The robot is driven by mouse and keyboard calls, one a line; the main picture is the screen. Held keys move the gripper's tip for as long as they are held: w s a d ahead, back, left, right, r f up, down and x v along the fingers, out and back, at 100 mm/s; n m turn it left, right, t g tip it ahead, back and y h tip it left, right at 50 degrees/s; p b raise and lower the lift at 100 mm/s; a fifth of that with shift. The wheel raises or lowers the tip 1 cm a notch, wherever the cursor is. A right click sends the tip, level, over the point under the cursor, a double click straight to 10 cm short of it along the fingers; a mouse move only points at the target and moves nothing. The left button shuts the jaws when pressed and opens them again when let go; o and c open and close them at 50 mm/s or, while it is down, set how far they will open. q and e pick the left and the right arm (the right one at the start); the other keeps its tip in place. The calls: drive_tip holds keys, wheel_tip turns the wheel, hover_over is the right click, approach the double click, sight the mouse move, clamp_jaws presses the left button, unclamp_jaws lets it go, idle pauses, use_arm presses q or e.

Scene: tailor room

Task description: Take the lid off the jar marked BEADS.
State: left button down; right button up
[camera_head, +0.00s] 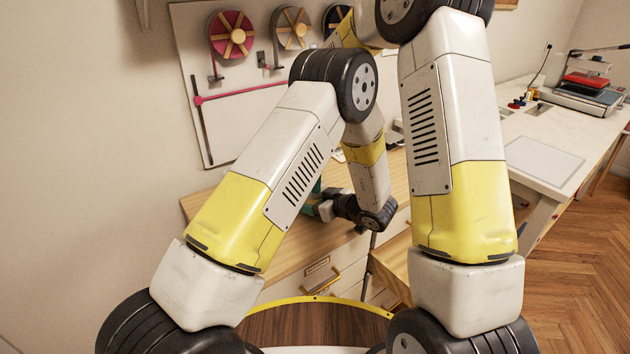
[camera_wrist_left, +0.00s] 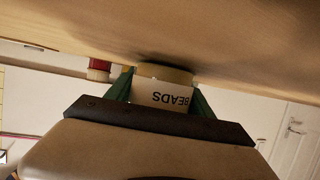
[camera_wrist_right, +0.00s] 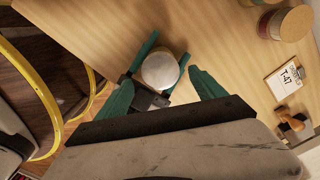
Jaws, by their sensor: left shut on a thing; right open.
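The jar marked BEADS stands on the wooden worktop; its white label (camera_wrist_left: 163,94) shows upside down in the left wrist view. My left gripper (camera_wrist_left: 160,88) is shut on the jar's body, a green finger on each side. In the right wrist view the round, pale grey lid (camera_wrist_right: 160,71) is on the jar, seen from above. My right gripper (camera_wrist_right: 159,77) is open over it, one green finger to each side, apart from the lid. Part of my left gripper shows below and left of the jar there. In the head view my arms hide the jar.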

sight(315, 200)
drive_tip(key=shift+r, duration=0.95)
drive_tip(key=shift+c, duration=0.3)
wheel_tip(315, 200, up, 3)
drive_tip(key=shift+a+f+m, duration=0.1)
drive_tip(key=shift+m, duration=1.1)
drive_tip(key=shift+f, duration=3.9)
drive_tip(key=c, duration=1.3)
drive_tip(key=o, duration=1.4)
drive_tip(key=shift+c, duration=0.2)
drive_tip(key=shift+r, duration=0.1)
